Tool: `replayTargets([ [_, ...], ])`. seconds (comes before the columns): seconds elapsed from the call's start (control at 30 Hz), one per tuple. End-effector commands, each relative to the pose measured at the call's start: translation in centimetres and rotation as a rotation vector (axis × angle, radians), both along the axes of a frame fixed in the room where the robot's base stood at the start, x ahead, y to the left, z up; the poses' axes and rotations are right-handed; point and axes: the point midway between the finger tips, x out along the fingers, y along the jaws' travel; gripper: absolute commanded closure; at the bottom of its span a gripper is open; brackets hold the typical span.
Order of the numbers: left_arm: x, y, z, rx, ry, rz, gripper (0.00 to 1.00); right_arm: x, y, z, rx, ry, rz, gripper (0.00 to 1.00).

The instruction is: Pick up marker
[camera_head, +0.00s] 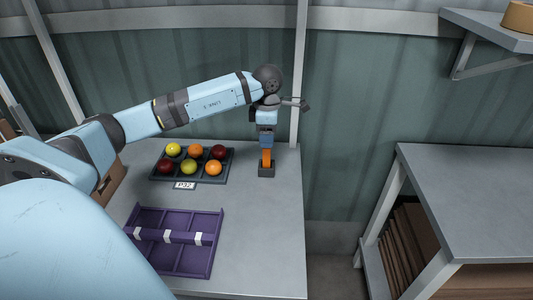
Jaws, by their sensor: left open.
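The marker, as far as I can tell, is the upright orange piece (267,158) standing in a small dark block (266,171) near the table's back right corner. My left arm reaches over from the left, and its wrist hangs down above the orange piece. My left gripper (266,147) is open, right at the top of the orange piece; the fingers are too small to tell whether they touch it. My right gripper is out of view.
A dark tray (193,180) of red, yellow and orange tomatoes sits left of the block, with a label reading P32 (185,186). A purple divided crate (213,247) lies nearer. The table (262,235) is bare at the right. A grey bench (470,200) stands beyond a gap.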

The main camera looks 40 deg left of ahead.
Motion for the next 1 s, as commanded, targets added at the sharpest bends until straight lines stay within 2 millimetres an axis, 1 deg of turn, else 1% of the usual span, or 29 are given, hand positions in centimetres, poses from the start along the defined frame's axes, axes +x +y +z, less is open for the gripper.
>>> replayTargets([
  [0.03, 0.0, 0.0, -0.7, -0.001, 0.002, 0.0, 0.47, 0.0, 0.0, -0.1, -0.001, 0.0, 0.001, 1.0],
  [0.27, 0.0, 0.0, -1.9, -0.002, 0.001, 0.0, 0.47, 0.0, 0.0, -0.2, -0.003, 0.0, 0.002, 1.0],
  [0.57, -0.2, 0.1, -6.1, -0.003, 0.002, 0.0, 0.47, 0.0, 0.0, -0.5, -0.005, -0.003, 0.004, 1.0],
  [0.63, -0.2, 0.1, -6.5, -0.003, 0.0, 0.0, 0.47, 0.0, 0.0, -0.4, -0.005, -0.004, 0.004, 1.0],
  [0.8, -0.1, 0.1, -6.5, -0.003, -0.001, -0.001, 0.47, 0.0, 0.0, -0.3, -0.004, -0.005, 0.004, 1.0],
  [0.83, -0.1, 0.1, -6.5, -0.003, -0.001, -0.001, 0.49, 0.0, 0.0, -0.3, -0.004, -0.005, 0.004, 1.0],
  [0.87, -0.1, 0.1, -6.5, -0.003, -0.001, -0.001, 0.56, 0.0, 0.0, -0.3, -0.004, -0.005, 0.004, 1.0],
  [0.9, -0.1, 0.1, -6.5, -0.003, -0.001, -0.001, 0.65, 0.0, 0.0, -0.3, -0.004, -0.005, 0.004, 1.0],
  [0.97, -0.1, 0.1, -6.5, -0.003, -0.001, -0.001, 0.79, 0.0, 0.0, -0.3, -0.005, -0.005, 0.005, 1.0],
  [1.0, -0.1, 0.1, -6.5, -0.003, -0.001, -0.001, 0.88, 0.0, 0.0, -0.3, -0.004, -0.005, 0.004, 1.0],
])
